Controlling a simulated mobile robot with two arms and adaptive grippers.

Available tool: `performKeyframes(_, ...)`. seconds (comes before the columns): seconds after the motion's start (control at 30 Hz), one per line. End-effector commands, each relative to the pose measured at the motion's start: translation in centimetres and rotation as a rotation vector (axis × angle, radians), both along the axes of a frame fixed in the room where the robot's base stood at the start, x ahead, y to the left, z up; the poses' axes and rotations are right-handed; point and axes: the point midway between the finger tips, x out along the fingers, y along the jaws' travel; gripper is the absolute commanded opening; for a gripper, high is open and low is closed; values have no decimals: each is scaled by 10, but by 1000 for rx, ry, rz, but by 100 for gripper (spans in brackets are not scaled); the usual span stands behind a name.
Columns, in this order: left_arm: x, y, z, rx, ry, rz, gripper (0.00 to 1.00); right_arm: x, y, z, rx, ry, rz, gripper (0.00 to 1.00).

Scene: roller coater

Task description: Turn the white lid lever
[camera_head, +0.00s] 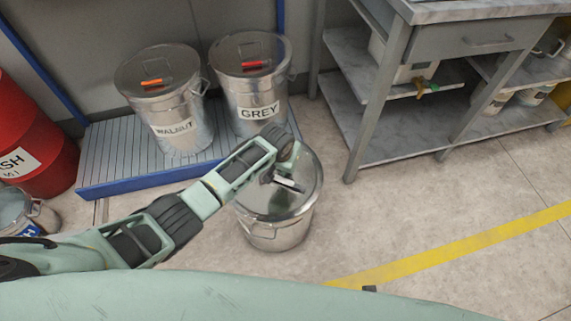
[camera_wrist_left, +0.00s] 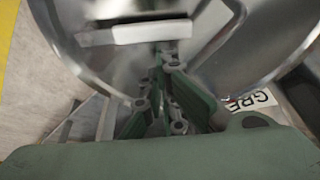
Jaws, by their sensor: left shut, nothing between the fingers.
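The white lid lever (camera_head: 290,184) sits on the lid of a metal bin (camera_head: 275,232) that stands on the floor. In the left wrist view the lever (camera_wrist_left: 137,33) is a pale bar lying across the shiny lid (camera_wrist_left: 225,45). My left gripper (camera_head: 272,178) is over this lid, close to the lever. In the left wrist view its fingers (camera_wrist_left: 168,58) are together and empty, with their tips just below the lever. I cannot tell whether they touch it. My own arm hides part of the lid. My right gripper is out of view.
Bins labelled WALNUT (camera_head: 172,127) and GREY (camera_head: 259,111) stand on a blue-edged platform (camera_head: 110,150) behind. A red drum (camera_head: 35,135) is at left. A metal workbench (camera_head: 390,95) stands at right. The floor right of the bin is clear, crossed by a yellow line (camera_head: 450,243).

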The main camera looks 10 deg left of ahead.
Motion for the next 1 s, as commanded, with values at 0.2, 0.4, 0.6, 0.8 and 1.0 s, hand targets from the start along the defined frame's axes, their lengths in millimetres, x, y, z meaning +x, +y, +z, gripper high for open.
performKeyframes(0.2, 2, -9, 0, -1, 0, 1, 0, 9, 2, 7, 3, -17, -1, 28)
performKeyframes(0.4, 0, -9, 7, -1, -1, 1, 0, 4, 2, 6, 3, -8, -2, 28)
performKeyframes(0.6, -9, -6, 31, -2, -3, 0, 0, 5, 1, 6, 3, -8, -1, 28)
performKeyframes(0.8, -21, -3, 68, -2, -4, 0, 0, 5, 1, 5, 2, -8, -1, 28)
performKeyframes(1.0, -32, 0, 98, -1, -2, 0, 0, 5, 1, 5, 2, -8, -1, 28)
